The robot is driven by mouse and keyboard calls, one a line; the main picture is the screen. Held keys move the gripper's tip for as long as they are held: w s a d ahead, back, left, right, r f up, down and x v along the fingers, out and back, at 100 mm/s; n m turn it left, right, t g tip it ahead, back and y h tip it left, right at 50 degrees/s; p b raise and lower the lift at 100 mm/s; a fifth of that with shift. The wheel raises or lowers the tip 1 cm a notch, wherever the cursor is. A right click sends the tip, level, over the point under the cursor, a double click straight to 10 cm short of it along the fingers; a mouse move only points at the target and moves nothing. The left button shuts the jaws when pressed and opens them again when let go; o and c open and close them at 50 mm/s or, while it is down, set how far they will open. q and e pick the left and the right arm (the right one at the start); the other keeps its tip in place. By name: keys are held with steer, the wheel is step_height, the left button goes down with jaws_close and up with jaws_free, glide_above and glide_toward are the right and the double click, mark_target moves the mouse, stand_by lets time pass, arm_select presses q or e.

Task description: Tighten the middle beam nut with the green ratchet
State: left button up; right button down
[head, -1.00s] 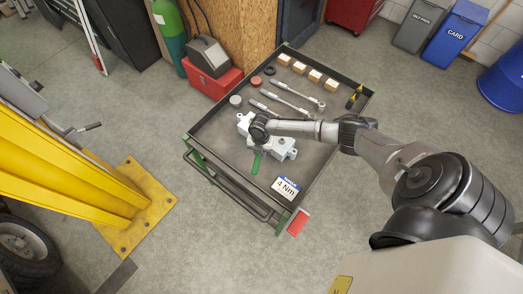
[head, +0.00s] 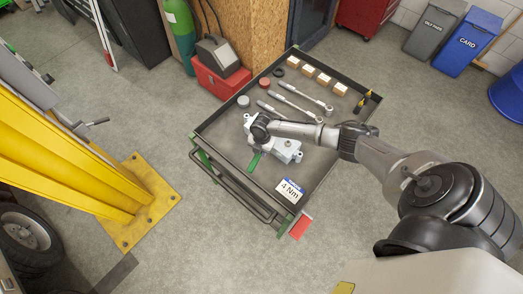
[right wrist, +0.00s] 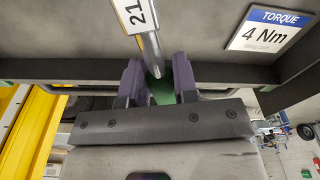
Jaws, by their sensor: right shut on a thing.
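The green ratchet (head: 254,161) shows in the head view as a green handle sticking out below my right gripper, over the front part of the tool cart. My right gripper (right wrist: 158,85) is shut on it; in the right wrist view its green grip (right wrist: 161,92) sits between the two purple-grey jaws. A grey metal shaft with a white "21" label runs up from the jaws in that view. The arm and hand hide the jaws in the head view. I cannot make out the middle beam nut. My left gripper is not in view.
The cart (head: 331,172) has a raised rim and carries two other ratchets (head: 296,103), several small boxes (head: 324,79) and a "4 Nm" card (head: 289,189). A yellow post (head: 75,150) with a base plate stands left. A red toolbox (head: 221,82) is behind. Floor between post and cart is clear.

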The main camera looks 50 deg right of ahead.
steer(key=shift+w+a+m, duration=0.1)
steer(key=shift+w+m, duration=0.7)
steer(key=shift+w, duration=0.1)
steer(key=shift+w+m+b, duration=0.35)
steer(key=shift+w+m, duration=0.55)
steer(key=shift+w, duration=0.05)
